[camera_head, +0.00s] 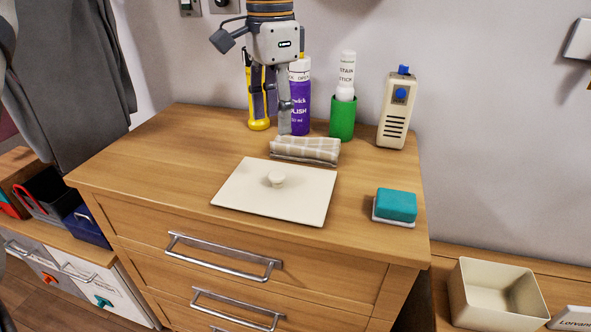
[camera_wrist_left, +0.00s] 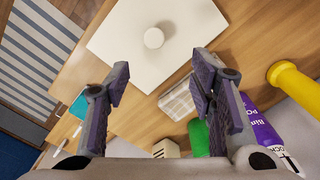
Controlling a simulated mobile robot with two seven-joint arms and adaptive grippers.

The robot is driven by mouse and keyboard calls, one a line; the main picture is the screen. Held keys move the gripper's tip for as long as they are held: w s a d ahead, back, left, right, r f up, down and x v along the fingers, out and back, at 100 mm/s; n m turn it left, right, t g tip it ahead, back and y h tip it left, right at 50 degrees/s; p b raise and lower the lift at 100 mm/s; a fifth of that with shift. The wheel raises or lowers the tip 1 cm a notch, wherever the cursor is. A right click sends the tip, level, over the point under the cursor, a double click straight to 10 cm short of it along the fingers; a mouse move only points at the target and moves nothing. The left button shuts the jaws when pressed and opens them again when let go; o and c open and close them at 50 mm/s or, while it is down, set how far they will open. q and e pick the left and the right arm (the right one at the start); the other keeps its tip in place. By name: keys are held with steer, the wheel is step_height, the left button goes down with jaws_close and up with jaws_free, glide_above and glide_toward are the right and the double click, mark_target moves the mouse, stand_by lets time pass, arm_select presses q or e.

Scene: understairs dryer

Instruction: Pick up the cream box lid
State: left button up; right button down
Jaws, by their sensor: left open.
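The cream box lid (camera_head: 249,197) lies flat on the wooden dresser top, with a round knob (camera_head: 276,179) in its middle. In the left wrist view the lid (camera_wrist_left: 115,40) is beyond the fingertips, its knob (camera_wrist_left: 154,38) roughly centred between the fingers. My left gripper (camera_head: 272,121) is open and empty, pointing down behind the lid and the folded cloth in the head view. It also shows in the left wrist view (camera_wrist_left: 160,85). The open cream box (camera_head: 497,292) stands low at the right. My right gripper is not in view.
A folded checked cloth (camera_head: 305,149) lies just behind the lid. A yellow flashlight (camera_head: 259,123), purple polish bottle (camera_head: 300,110), green cup (camera_head: 343,119) with a stain stick, and cream device (camera_head: 395,112) stand at the back. A teal sponge (camera_head: 396,204) lies right; the dresser's left side is clear.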

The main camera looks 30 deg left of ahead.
mark_target(277, 174)
arm_select(q)
steer(key=f, duration=0.7)
steer(key=s+f, duration=0.1)
steer(key=f, duration=0.3)
steer(key=shift+d+f, duration=0.25)
steer(key=shift+f, duration=0.1)
steer(key=shift+w, duration=0.1)
jaws_close()
